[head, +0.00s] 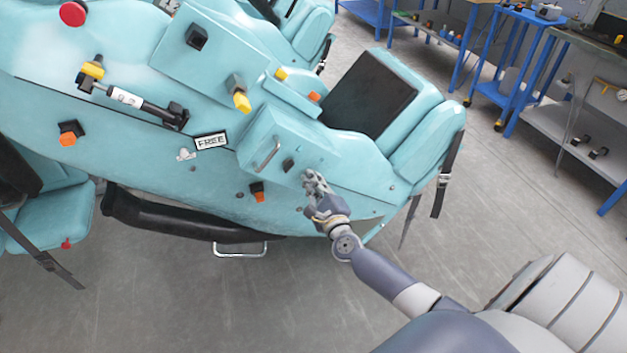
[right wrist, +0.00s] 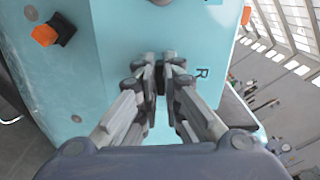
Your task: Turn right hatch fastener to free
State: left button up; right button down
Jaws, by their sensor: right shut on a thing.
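The teal coaster car has a raised hatch box (head: 262,140) with a metal handle (head: 268,155) on its side. A small black fastener (head: 288,165) sits on that face, left of my right gripper. My right gripper (head: 311,180) is at the right part of this face. In the right wrist view my right gripper (right wrist: 160,72) is shut on a small dark fastener, mostly hidden between the fingertips. A letter R (right wrist: 203,73) is printed on the teal face just right of the fingers. My left gripper is not in view.
A FREE label (head: 211,141) is on the car body. An orange-and-black knob (head: 258,192) sits below the hatch, and a yellow knob (head: 240,98) above. A black seat pad (head: 368,92) and a hanging strap (head: 446,175) are to the right.

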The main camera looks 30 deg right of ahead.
jog(key=shift+f+n+p, duration=0.15)
jog(key=shift+n+p, duration=0.85)
jog(key=shift+n, duration=1.8)
jog(key=shift+f+n+p, duration=0.15)
jog(key=shift+n+p, duration=0.8)
jog(key=shift+n, duration=1.85)
jog(key=shift+f+n+p, duration=0.15)
jog(key=shift+n+p, duration=0.85)
jog(key=shift+n, duration=1.8)
jog(key=c, duration=1.7)
grip_release()
